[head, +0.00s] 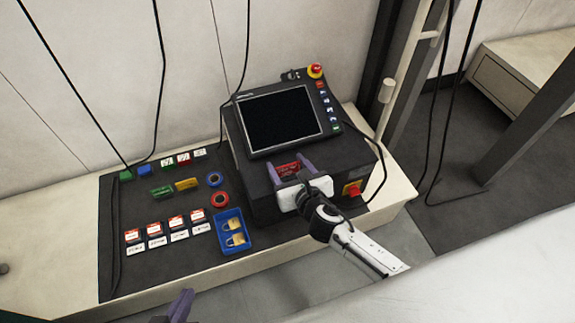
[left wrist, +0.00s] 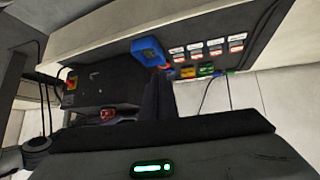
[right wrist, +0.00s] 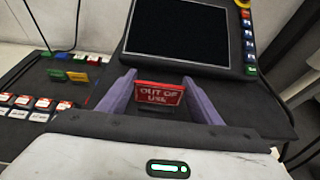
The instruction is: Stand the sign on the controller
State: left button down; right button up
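The red sign (head: 288,170), lettered OUT OF USE in the right wrist view (right wrist: 158,93), is upright at the front of the dark controller (head: 262,195), below its screen. My right gripper (head: 290,170) is at the sign, its purple fingers apart with one at each side of it. I cannot tell whether the fingers touch the sign; its lower edge is partly hidden. My left gripper (head: 184,296) is at the bottom edge of the head view, away from the controller. Its fingers look closed together and empty in the left wrist view (left wrist: 158,88).
A blue tray (head: 231,250) with padlocks stands left of the controller. Several tags (head: 176,222), tape rolls (head: 220,199) and coloured blocks (head: 186,184) lie on the dark mat (head: 125,275). Cables hang at the wall and at the right.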

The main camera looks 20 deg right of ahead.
jog(key=o, duration=0.4)
jog(key=shift+c, duration=0.2)
